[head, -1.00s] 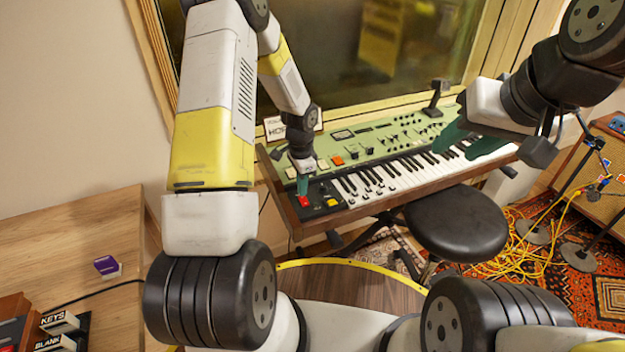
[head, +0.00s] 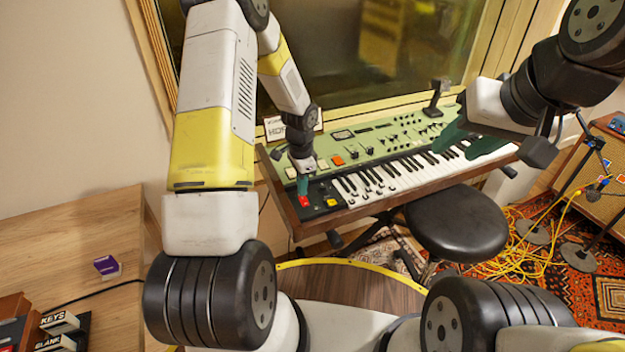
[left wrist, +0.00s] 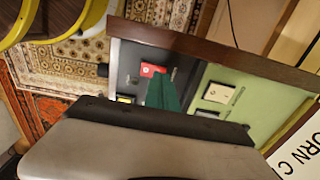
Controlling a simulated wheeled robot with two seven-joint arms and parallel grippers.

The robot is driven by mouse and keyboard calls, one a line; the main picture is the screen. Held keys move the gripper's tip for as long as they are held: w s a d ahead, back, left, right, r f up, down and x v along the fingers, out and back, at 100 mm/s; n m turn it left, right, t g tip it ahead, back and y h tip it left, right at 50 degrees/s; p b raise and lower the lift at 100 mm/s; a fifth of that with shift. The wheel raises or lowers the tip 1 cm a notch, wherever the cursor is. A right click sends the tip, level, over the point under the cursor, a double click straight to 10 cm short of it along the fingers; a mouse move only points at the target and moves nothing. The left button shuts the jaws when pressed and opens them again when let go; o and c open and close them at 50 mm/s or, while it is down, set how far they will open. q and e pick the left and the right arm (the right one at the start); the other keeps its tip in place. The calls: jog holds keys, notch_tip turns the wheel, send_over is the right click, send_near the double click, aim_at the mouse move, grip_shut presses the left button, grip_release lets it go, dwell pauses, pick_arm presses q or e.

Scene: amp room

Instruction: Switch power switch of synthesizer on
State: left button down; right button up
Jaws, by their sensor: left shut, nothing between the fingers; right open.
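The synthesizer (head: 383,139) has a green panel, wooden sides and a row of keys, and stands before the window. A red switch (head: 304,201) sits on its dark left-end panel, beside a yellow one. My left gripper (head: 303,188) is shut and empty, its green fingers pointing down just above and behind the red switch. In the left wrist view the red switch (left wrist: 151,70) shows just beyond the green fingertips (left wrist: 163,82); I cannot tell whether they touch it, nor its on or off position. My right gripper (head: 462,135) is open over the right part of the synthesizer.
A round black stool (head: 456,222) stands in front of the keys. A wooden desk (head: 85,240) with a small purple box (head: 107,267) is at left. Yellow cables (head: 520,248) lie on the rug at right, near an amplifier (head: 590,170).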

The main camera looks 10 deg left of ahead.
pick_arm(q)
jog(key=shift+f, duration=0.9)
dwell(0.9)
jog(key=shift+r, duration=3.5)
jog(key=s+r+n+t, duration=0.1)
jog(key=s+r+n, duration=0.15)
jog(key=r, duration=0.75)
jog(key=s+r+n+t, duration=0.2)
jog(key=s+r, duration=0.2)
jog(key=r, duration=0.5)
jog(key=s+d+r+n+t+h, duration=0.1)
jog(key=s+r+n, duration=0.2)
jog(key=s, duration=0.6)
jog(key=s+d+r+n+t+h, duration=0.1)
jog(key=s+r+n+t, duration=0.1)
jog(key=s+r, duration=0.6)
jog(key=shift+s+n, duration=0.4)
jog(key=shift+n, duration=0.15)
